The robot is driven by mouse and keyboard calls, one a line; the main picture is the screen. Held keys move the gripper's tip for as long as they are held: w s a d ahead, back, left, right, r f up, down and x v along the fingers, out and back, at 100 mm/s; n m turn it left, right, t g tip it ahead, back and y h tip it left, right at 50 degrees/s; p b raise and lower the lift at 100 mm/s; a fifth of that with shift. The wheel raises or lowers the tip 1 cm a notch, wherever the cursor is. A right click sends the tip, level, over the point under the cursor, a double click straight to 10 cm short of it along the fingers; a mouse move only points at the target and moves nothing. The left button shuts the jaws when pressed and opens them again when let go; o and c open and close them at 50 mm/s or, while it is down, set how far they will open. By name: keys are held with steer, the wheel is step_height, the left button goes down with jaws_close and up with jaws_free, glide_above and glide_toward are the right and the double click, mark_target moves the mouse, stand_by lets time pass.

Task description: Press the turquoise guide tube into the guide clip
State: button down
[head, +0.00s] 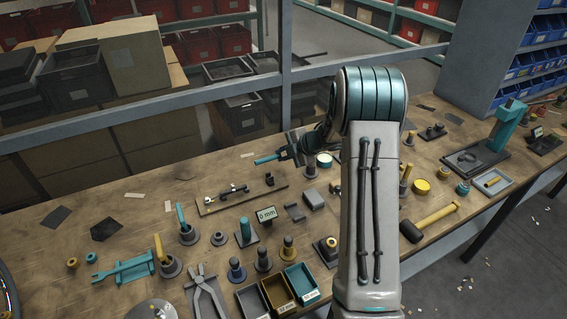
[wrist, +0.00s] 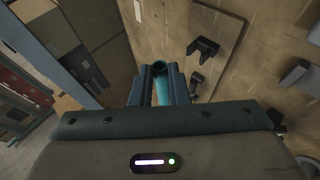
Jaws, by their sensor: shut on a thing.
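My gripper (head: 283,153) is shut on the turquoise guide tube (head: 266,159) and holds it above the back of the bench. The tube's end sticks out to the left in the head view; in the wrist view the tube (wrist: 165,88) shows between the two fingers (wrist: 165,72). A wooden board (head: 222,204) lies on the bench below and left of the gripper. It bears dark fittings, among them an upright dark clip (head: 270,179). The wrist view shows a dark forked clip (wrist: 204,49) on the board, apart from the tube. I cannot tell which fitting is the guide clip.
A small display reading 0 mm (head: 266,214) stands in front of the board. Several upright tools in round bases, pliers (head: 207,293) and open bins (head: 301,281) fill the front. A mallet (head: 430,221) lies at right. A grey rail (head: 285,75) runs behind the bench.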

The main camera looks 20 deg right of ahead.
steer(key=shift+d+p, duration=0.15)
steer(key=shift+p, duration=0.2)
stand_by(0.3)
steer(key=shift+f+b, duration=1.85)
steer(key=shift+f, duration=1.1)
steer(key=shift+p, duration=0.4)
steer(key=shift+f+b, duration=0.45)
steer(key=shift+f, duration=0.65)
steer(key=c, duration=1.3)
jaws_free()
steer(key=shift+s, duration=0.1)
